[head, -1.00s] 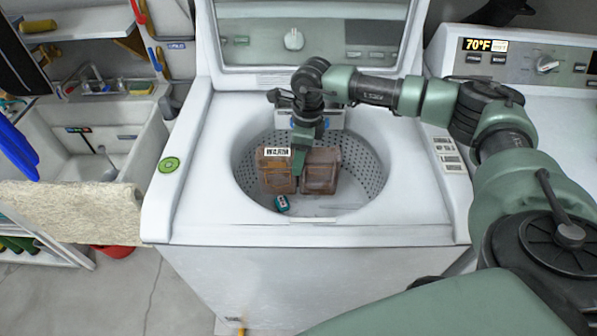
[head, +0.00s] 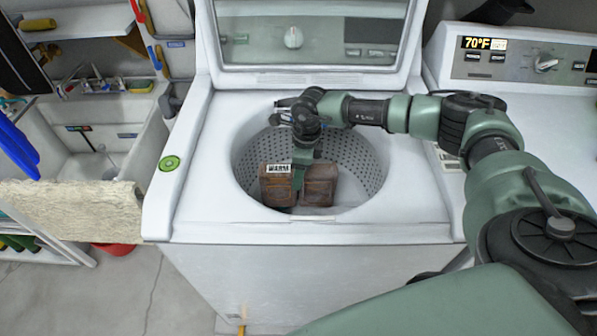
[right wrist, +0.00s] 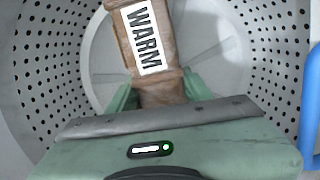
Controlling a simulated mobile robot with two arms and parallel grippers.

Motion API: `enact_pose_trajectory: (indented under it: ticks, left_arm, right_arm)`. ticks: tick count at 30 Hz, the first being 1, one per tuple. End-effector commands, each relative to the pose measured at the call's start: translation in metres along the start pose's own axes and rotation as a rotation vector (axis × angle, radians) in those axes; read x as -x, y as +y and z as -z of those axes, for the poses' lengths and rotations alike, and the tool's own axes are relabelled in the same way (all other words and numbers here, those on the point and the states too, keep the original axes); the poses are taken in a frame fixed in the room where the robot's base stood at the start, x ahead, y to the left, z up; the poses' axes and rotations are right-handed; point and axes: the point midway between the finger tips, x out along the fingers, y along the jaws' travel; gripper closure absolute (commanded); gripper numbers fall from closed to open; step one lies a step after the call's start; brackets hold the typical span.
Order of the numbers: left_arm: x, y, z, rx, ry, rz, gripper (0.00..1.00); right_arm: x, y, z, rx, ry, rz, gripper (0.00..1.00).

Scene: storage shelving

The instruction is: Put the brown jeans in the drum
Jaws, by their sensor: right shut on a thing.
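The brown jeans (head: 319,186) are a folded brown bundle with a white label, which reads "WARM" in the right wrist view (right wrist: 126,38). They are inside the opening of the washer's perforated drum (head: 362,165), toward its front. My right gripper (head: 299,175) reaches down into the drum and is shut on the jeans, its green fingers at the bundle's middle. In the right wrist view my right gripper (right wrist: 160,92) grips the bundle, with the drum floor beyond. I cannot tell whether the jeans touch the floor. My left gripper is not in view.
The washer's raised lid (head: 310,35) stands behind the opening. The drum rim surrounds my right gripper. A second machine (head: 520,65) with a "70°F" display is at the right. A sink (head: 95,140) with a beige cloth (head: 70,210) is at the left.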

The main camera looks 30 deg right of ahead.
Motion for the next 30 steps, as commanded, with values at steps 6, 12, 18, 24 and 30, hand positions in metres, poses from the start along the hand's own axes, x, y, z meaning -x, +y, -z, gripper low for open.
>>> enact_pose_trajectory:
  ticks: [6, 12, 18, 24, 30]
  left_arm:
    - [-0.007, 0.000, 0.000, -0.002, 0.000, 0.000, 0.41]
    - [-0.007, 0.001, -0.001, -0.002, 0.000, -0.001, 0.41]
    - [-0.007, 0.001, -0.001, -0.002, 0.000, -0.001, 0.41]
    - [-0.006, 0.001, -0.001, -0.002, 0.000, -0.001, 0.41]
    - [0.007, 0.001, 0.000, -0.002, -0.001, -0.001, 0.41]
  right_arm:
    - [-0.007, 0.000, 0.000, 0.000, -0.002, 0.001, 1.00]
    - [-0.008, 0.000, 0.001, 0.000, 0.000, 0.000, 0.42]
    - [-0.008, 0.000, 0.001, 0.000, 0.000, 0.000, 0.28]
    - [-0.007, 0.000, 0.001, 0.000, 0.000, 0.000, 0.28]
    - [0.011, -0.001, -0.001, 0.000, 0.000, 0.001, 0.28]
